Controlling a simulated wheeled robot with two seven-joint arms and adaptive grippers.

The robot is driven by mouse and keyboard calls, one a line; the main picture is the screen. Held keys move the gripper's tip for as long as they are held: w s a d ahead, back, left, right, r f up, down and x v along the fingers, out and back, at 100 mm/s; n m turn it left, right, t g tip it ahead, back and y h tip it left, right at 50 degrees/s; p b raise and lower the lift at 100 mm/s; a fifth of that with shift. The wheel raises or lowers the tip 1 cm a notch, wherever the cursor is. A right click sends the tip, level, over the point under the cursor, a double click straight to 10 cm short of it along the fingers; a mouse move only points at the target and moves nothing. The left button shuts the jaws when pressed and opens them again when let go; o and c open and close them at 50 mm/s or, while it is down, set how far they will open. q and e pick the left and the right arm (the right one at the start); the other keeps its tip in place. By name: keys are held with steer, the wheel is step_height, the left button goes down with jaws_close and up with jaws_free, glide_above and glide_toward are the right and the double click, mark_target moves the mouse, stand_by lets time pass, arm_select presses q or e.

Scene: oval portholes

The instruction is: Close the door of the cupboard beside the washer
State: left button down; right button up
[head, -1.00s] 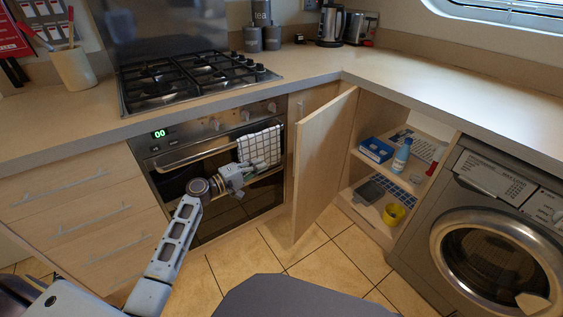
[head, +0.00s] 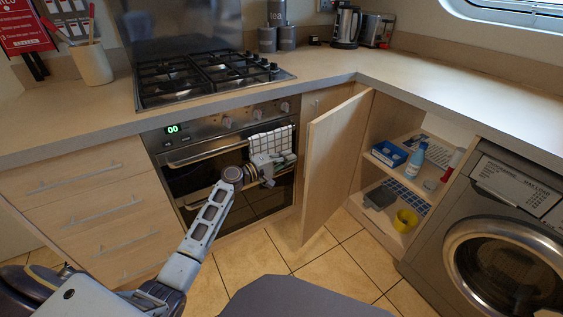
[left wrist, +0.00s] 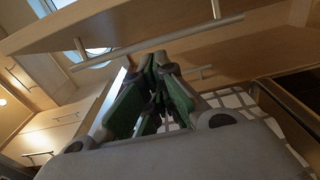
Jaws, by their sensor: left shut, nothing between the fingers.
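The cupboard door (head: 333,165) is a pale wood panel standing open, swung out into the room between the oven and the washer (head: 494,236). The open cupboard (head: 383,116) shows two shelves behind it. My left gripper (head: 283,168) is in front of the oven, left of the door's outer face. In the head view a gap seems to show between its tip and the door, though I cannot tell contact for sure. In the left wrist view its green-padded fingers (left wrist: 160,95) are together with nothing between them. My right gripper is not in view.
The shelves hold a blue box (head: 389,154), a blue-white bottle (head: 415,160) and a yellow cup (head: 406,220). A checked towel (head: 270,139) hangs on the oven handle beside my left gripper. The tiled floor (head: 318,252) below the door is clear.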

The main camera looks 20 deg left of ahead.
arm_select(q)
steer(key=shift+d, duration=2.45)
steer(key=shift+d, duration=0.1)
